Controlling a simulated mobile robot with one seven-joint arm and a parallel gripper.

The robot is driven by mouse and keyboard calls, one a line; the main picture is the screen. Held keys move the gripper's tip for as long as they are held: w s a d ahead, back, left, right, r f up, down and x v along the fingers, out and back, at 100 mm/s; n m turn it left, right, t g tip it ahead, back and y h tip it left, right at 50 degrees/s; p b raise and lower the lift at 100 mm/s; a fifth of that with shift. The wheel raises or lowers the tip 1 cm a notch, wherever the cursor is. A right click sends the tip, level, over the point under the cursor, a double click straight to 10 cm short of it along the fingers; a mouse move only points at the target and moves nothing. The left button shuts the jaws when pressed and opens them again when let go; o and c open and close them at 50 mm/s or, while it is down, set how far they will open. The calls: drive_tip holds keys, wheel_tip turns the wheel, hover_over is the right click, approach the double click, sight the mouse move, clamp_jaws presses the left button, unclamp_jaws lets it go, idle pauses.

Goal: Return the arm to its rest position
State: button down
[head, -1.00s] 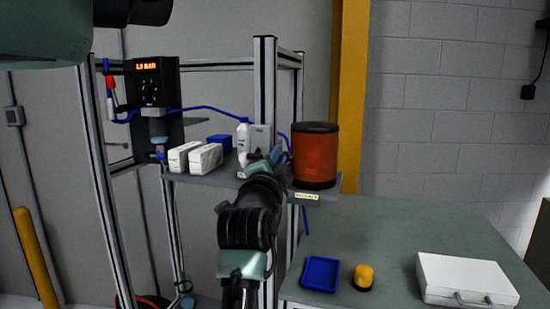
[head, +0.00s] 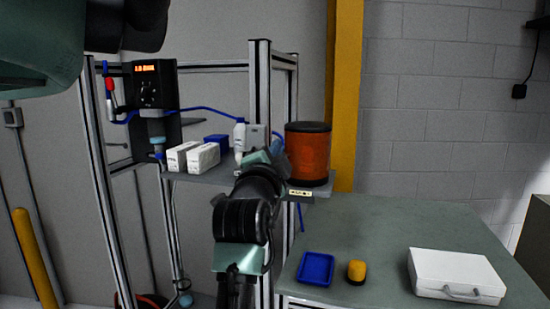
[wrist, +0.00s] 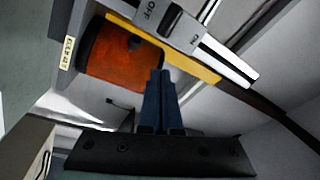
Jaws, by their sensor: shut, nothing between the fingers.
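My arm reaches forward over the shelf in the head view, with my gripper (head: 268,156) at its far end, in front of the grey switch box and just left of the orange canister (head: 307,155). In the wrist view my gripper's two dark blue fingers (wrist: 161,85) are together and empty. Beyond them are the orange canister (wrist: 118,60) and the grey switch box (wrist: 178,22) marked OFF and ON. I cannot tell whether the fingertips touch anything.
The shelf (head: 310,191) also holds white boxes (head: 192,157), a blue box (head: 216,143) and a white bottle (head: 239,138). A metal post (head: 261,90) rises behind my arm. The green table (head: 390,225) at right carries a blue tray (head: 304,281), a yellow-topped object (head: 356,271) and a white case (head: 455,272).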

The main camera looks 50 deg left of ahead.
drive_tip(key=s+a+f+b, duration=0.2)
drive_tip(key=s+a+b, duration=0.15)
drive_tip(key=s, duration=0.45)
drive_tip(key=w+d+r+n+t+h+b, duration=0.1)
drive_tip(key=w+d+t+h+b, duration=0.2)
drive_tip(key=d, duration=1.1)
drive_tip(key=w+d+n+t+h+b, duration=0.1)
drive_tip(key=w+d+t+h+b, duration=0.2)
drive_tip(key=d, duration=1.2)
drive_tip(key=s+d+n+t+h+b, duration=0.1)
drive_tip(key=s+d+t+h, duration=0.1)
drive_tip(key=d, duration=0.4)
drive_tip(key=s+d+r+n+t+h+b, duration=0.1)
drive_tip(key=s+d+t+h, duration=0.1)
drive_tip(key=s+d, duration=0.3)
drive_tip(key=s+d+n+t+h+b, duration=0.1)
drive_tip(key=s+d+h, duration=0.1)
drive_tip(key=d, duration=0.7)
drive_tip(key=shift+s+r+t+b, duration=0.15)
drive_tip(key=shift+s+t+b, duration=0.2)
drive_tip(key=shift+s, duration=0.55)
drive_tip(key=shift+d, duration=0.1)
